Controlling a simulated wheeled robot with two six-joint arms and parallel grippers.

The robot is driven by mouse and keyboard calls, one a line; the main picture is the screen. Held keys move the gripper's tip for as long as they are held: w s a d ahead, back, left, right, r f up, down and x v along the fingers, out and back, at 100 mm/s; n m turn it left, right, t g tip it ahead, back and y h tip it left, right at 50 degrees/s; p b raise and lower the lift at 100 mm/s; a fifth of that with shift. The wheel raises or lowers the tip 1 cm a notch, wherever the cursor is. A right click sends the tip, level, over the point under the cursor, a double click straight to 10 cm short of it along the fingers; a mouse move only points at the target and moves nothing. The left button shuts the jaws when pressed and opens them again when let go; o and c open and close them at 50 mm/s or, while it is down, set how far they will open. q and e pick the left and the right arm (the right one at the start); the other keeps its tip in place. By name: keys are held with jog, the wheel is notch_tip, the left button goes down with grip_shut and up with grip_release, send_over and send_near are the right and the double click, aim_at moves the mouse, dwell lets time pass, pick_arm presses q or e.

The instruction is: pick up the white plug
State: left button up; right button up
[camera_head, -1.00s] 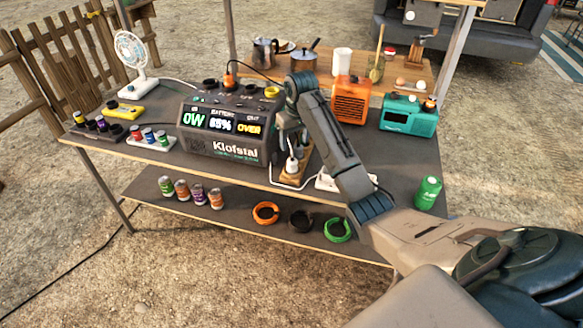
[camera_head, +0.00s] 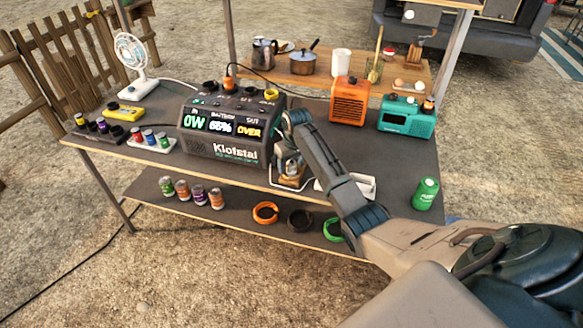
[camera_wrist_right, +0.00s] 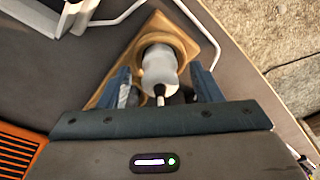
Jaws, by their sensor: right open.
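The white plug (camera_wrist_right: 160,68) stands on a wooden block (camera_wrist_right: 158,28) in the right wrist view, its pale body between my two fingers. In the head view the plug is mostly hidden by my right gripper, above the wooden block (camera_head: 292,181) at the table's front edge. My right gripper (camera_wrist_right: 162,84) is open, with one blue finger on each side of the plug and gaps showing. It also shows in the head view (camera_head: 289,160), pointing down beside the power station. My left gripper is not in view.
The power station (camera_head: 222,130) stands just left of my right gripper, its display lit. An orange box (camera_head: 349,100), a teal radio (camera_head: 407,117) and a green can (camera_head: 426,193) stand to the right. A white cable runs along the table front. A lower shelf holds cans and rings.

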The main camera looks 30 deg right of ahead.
jog(key=c, duration=1.1)
jog(key=shift+o, duration=0.2)
jog(key=shift+r, duration=0.1)
